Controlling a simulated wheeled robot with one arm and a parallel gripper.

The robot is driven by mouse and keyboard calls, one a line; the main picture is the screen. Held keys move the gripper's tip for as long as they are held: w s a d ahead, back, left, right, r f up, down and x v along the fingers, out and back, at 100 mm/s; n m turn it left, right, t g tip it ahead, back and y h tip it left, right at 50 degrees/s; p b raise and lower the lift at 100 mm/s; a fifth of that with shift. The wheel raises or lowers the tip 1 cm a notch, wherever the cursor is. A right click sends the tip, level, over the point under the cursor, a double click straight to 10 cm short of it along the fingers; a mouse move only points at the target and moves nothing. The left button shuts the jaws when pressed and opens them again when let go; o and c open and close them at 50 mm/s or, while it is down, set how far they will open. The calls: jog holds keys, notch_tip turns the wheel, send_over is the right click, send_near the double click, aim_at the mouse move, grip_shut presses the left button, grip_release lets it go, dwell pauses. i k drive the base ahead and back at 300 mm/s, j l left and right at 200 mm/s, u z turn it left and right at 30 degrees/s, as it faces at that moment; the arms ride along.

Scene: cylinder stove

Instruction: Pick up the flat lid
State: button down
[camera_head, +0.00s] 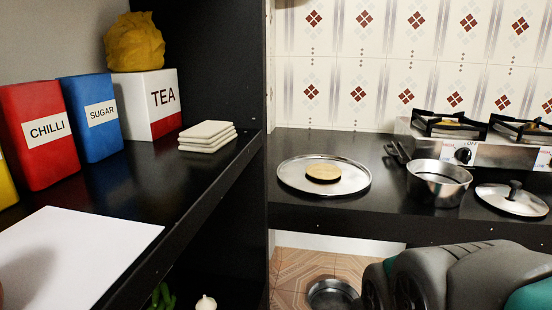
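A flat steel lid (511,201) with a black knob lies on the black counter at the right of the view, just right of a small steel pot (438,184). The lid lies flat and looks apart from the pot, in front of the stove. My arm's grey and teal links fill the lower right corner, below and in front of the lid. My gripper's fingers are not visible, so its opening and any contents cannot be seen.
A two-burner stove (475,150) stands behind the pot and lid. A steel plate (350,182) with a tan disc (323,172) lies to their left. A dark upright panel (240,60) separates the left shelf, with its canisters, from this counter.

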aim_at(509, 199)
jog(key=z, duration=1.4)
jog(key=l+u, duration=0.95)
jog(key=l, duration=0.15)
jog(key=k+l+u, duration=0.25)
jog(key=l+u, duration=0.25)
